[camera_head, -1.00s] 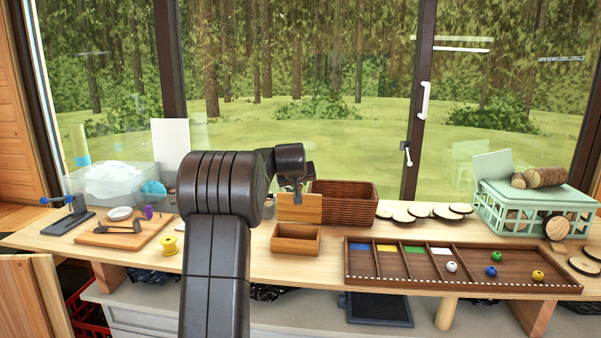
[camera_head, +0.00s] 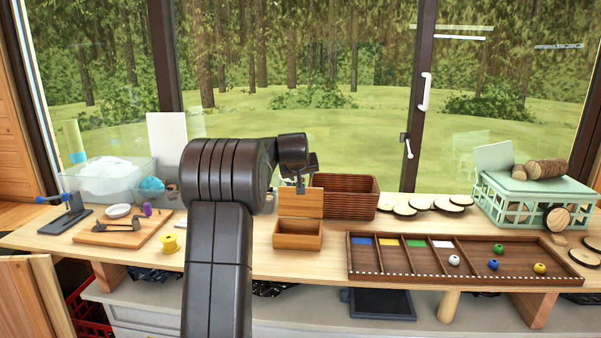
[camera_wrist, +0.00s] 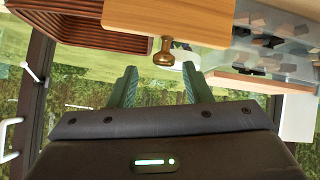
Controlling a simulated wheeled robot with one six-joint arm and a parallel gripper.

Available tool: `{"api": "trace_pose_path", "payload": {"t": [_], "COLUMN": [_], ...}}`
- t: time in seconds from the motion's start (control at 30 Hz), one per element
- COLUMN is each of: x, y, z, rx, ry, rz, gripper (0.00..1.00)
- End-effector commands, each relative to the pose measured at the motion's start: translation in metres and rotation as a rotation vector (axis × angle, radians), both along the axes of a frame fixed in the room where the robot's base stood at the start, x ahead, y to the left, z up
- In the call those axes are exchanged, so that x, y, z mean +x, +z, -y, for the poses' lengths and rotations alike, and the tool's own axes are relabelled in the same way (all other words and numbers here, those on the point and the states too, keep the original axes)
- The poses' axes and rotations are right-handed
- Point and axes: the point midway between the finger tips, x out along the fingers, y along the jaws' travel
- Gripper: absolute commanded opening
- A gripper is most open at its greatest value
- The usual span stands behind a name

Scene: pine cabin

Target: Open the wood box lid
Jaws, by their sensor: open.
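The wood box (camera_head: 297,242) stands on the bench, right of my arm, with its front toward me. Its lid (camera_head: 300,206) stands up at the back of the box, so the box is open. My gripper (camera_head: 300,187) is at the top edge of the lid, with its jaws open. In the wrist view, the lid (camera_wrist: 180,18) appears as a wooden panel with a brass knob (camera_wrist: 164,54). The open fingers (camera_wrist: 160,75) are on either side of the knob's line, a little short of it, and hold nothing.
A brown wicker basket (camera_head: 345,203) stands just behind and right of the box. A compartment tray (camera_head: 460,277) with coloured balls lies to the right. A yellow spool (camera_head: 170,245) and a cutting board (camera_head: 105,236) are left of my arm. A window is behind.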

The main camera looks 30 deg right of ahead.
Motion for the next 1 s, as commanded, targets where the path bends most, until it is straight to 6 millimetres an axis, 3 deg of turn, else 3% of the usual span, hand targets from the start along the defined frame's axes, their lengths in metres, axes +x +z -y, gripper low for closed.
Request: {"api": "trace_pose_path", "payload": {"t": [0.37, 1.0], "x": [-0.008, -0.082], "y": [0.007, 0.081], "z": [-0.007, -0.055], "rx": [0.001, -0.001], "ry": [0.002, 0.002], "rz": [0.001, 0.001], "gripper": [0.45, 0.45]}}
